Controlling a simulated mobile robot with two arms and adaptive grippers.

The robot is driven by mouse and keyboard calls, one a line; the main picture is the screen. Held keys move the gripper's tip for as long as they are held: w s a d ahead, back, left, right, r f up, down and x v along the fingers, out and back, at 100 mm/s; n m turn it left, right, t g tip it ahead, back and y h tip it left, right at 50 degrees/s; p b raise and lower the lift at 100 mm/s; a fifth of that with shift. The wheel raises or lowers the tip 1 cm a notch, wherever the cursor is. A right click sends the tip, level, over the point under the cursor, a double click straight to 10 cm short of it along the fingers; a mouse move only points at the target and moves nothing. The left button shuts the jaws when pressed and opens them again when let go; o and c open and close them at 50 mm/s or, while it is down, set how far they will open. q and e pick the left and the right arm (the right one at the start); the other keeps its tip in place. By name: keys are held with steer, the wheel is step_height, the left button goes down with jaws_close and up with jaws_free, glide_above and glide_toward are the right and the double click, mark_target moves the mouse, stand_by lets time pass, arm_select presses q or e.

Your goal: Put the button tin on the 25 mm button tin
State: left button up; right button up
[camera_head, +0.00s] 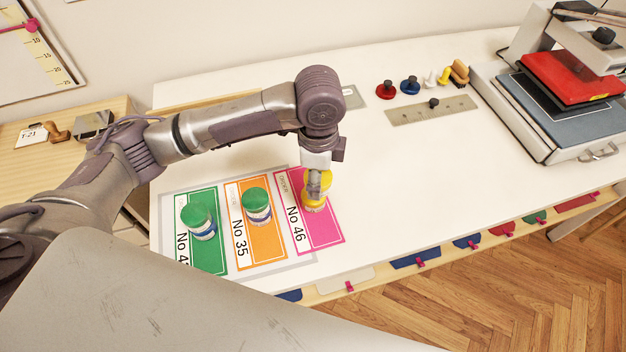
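My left arm reaches in from the left, and its gripper (319,190) points down at a yellow tin (314,206) on the pink "No 46" card (323,235). The gripper overlaps the tin and hides part of it; whether the fingers grip it cannot be told. A green-lidded tin (256,200) stands on the orange "No 35" card (263,248). Another green-lidded tin (196,215) stands on the green card (208,258), whose number is partly hidden. No 25 mm marking is readable on any tin. My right gripper is not in view.
A metal plate with a black knob (431,110) lies at the back, near red (386,91) and blue (410,86) knobbed pieces. A heat press (570,80) stands at the right. The white table (420,185) is clear right of the cards.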

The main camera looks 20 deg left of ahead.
arm_select(q)
steer(key=shift+w+a+f, duration=0.55)
steer(key=shift+w+a, duration=0.05)
steer(key=shift+w, duration=0.05)
steer(key=shift+a+f, duration=0.1)
steer(key=shift+f, duration=0.2)
step_height(320, 180, down, 4)
steer(key=shift+r+p, duration=0.25)
steer(key=shift+p, duration=0.4)
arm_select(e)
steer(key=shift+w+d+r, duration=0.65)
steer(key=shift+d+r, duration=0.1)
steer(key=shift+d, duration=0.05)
arm_select(q)
steer(key=shift+f, duration=0.15)
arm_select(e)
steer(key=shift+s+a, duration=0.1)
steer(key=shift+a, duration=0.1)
arm_select(q)
steer(key=o, duration=1.2)
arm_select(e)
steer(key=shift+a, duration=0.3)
